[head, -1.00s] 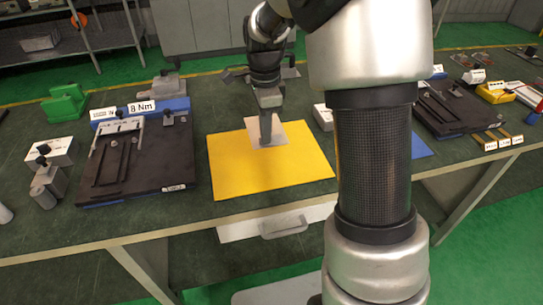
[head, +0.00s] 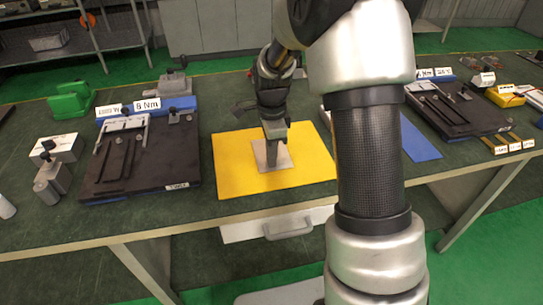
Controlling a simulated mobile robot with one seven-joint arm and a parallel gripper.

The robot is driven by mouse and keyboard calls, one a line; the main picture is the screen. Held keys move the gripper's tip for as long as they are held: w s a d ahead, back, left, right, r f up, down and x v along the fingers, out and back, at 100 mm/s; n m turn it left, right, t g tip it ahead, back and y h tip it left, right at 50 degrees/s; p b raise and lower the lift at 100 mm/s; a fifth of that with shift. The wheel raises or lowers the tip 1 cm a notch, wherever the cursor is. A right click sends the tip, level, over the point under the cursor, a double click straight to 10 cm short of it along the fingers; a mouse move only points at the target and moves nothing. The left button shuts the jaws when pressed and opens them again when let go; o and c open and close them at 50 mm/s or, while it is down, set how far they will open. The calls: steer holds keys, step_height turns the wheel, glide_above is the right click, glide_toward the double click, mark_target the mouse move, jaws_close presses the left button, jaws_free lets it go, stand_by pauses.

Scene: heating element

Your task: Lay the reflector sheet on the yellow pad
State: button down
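The yellow pad (head: 228,172) lies flat on the dark green bench top, left of my arm's near links. The reflector sheet (head: 284,158), a small pale grey-beige square, is over the middle of the pad and looks flat on it or very close to it. My gripper (head: 271,160) points straight down, with its fingertips at the middle of the sheet. The fingers hide part of the sheet. They look close together, but their grip on the sheet is too small to make out.
A dark fixture board (head: 140,162) with a blue "8 Nm" block (head: 175,104) stands left of the pad. A blue pad (head: 418,142) lies to the right, partly behind my arm. A second dark fixture (head: 455,112) is farther right. A green block (head: 70,99) stands at the back left.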

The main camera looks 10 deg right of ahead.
steer(key=c, duration=2)
jaws_free()
steer(key=shift+f, duration=0.1)
